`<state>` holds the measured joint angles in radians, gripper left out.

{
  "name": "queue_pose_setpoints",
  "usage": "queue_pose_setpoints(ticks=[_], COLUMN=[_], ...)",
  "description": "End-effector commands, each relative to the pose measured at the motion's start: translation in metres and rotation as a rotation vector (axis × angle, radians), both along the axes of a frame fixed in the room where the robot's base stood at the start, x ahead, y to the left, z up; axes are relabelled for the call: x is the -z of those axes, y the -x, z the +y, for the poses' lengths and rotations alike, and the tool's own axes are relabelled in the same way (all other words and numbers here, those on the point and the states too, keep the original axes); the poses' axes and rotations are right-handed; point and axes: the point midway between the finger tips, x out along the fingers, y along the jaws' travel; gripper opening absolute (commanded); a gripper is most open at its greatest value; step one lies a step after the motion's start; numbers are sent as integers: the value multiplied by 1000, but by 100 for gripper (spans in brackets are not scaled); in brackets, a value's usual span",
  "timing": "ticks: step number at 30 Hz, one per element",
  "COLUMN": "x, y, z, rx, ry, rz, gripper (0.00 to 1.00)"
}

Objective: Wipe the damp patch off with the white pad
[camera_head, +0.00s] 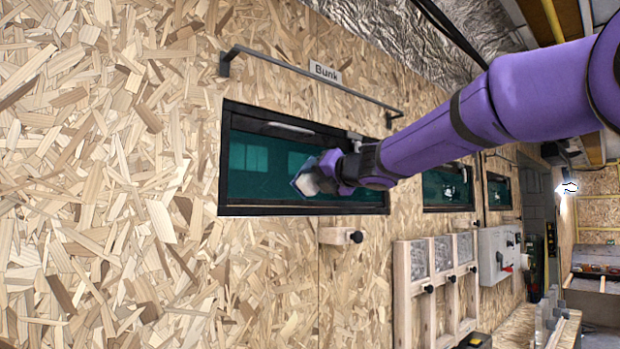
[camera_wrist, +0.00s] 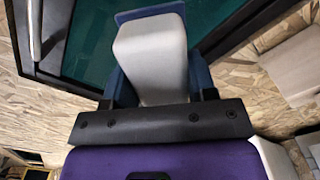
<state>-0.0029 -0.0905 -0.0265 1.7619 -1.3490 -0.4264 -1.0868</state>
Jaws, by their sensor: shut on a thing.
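My gripper (camera_head: 328,172) is shut on the white pad (camera_head: 308,180) and holds it in front of the dark-framed window labelled Bunk. The pad also shows in the wrist view (camera_wrist: 150,60), a pale block with a blue plate at its far end, between my gripper's blue fingers (camera_wrist: 158,88). The window's teal glass (camera_head: 255,160) lies behind the pad. I cannot tell whether the pad touches the glass. I make out no clear damp patch; paler rectangles on the glass at left may be reflections. My gripper and arm hide part of the window's right side.
A dark rail (camera_head: 300,78) runs above the window beside the Bunk sign (camera_head: 325,72). A small wooden block with a black knob (camera_head: 340,236) sits below the frame. A wooden rack (camera_head: 432,285) stands out at lower right. The chipboard wall at left is bare.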

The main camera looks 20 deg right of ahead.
Motion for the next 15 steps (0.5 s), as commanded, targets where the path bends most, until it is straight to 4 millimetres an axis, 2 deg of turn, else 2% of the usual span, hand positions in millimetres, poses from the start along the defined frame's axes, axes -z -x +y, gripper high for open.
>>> queue_pose_setpoints(ticks=[6, 15], x=[0, 0], y=[11, 12], z=[-5, -5], rx=[-1, -1], ry=[0, -1], rz=[-1, 0], gripper=[33, 33])
